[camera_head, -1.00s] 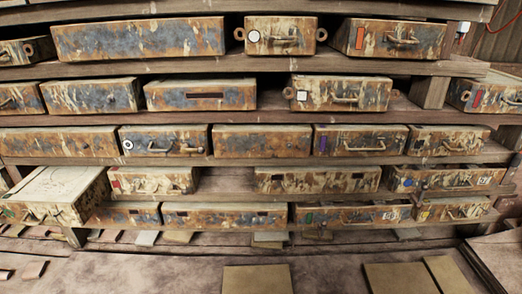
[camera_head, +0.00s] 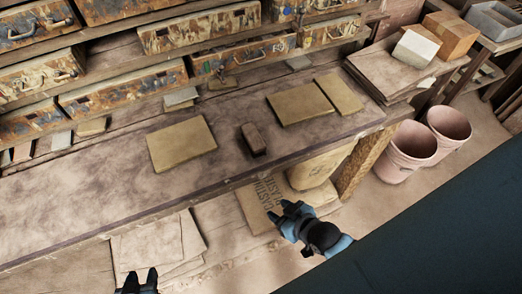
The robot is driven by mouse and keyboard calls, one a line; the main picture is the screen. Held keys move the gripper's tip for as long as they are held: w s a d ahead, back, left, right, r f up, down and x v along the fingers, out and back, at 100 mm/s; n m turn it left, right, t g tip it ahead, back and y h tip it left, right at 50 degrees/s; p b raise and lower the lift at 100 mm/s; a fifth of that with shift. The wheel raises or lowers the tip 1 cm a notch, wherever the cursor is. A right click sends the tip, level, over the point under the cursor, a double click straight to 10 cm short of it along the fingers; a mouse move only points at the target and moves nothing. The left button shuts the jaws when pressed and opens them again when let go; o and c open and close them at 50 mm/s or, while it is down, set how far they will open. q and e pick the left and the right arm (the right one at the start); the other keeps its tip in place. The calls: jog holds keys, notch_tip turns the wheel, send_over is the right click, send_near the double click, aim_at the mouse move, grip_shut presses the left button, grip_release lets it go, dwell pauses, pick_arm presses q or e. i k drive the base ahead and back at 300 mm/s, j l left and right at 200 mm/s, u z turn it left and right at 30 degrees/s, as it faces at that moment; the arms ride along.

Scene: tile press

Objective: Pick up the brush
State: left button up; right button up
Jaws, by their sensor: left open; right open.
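A small dark brown block-shaped object (camera_head: 253,138), which looks like the brush, lies on the dusty workbench (camera_head: 95,195) right of the middle. Its bristles cannot be made out. My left gripper (camera_head: 138,281) is at the bottom edge, open and empty, in front of the bench and well below and left of the brush. My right gripper (camera_head: 284,212) is open and empty, in front of the bench edge, below and slightly right of the brush. Neither gripper touches it.
Tan tiles lie left (camera_head: 181,143) and right (camera_head: 299,101) of the brush. Drawer shelves (camera_head: 200,30) stand behind the bench. Pink buckets (camera_head: 408,152) and a stack of boards (camera_head: 392,72) are at the right. Bare bench surrounds the brush.

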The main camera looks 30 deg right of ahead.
aim_at(253, 139)
jog(key=k+z, duration=0.2)
jog(key=z, duration=0.25)
jog(key=k+l+z, duration=0.1)
jog(key=z, duration=0.35)
jog(key=j+z, duration=0.1)
jog(key=z, duration=0.4)
jog(key=j+z, duration=0.1)
jog(key=z, duration=0.35)
jog(key=k+z, duration=0.1)
jog(key=z, duration=0.4)
jog(key=k+j, duration=0.2)
jog(key=j, duration=0.2)
jog(key=k+j, duration=0.2)
jog(key=j, duration=0.15)
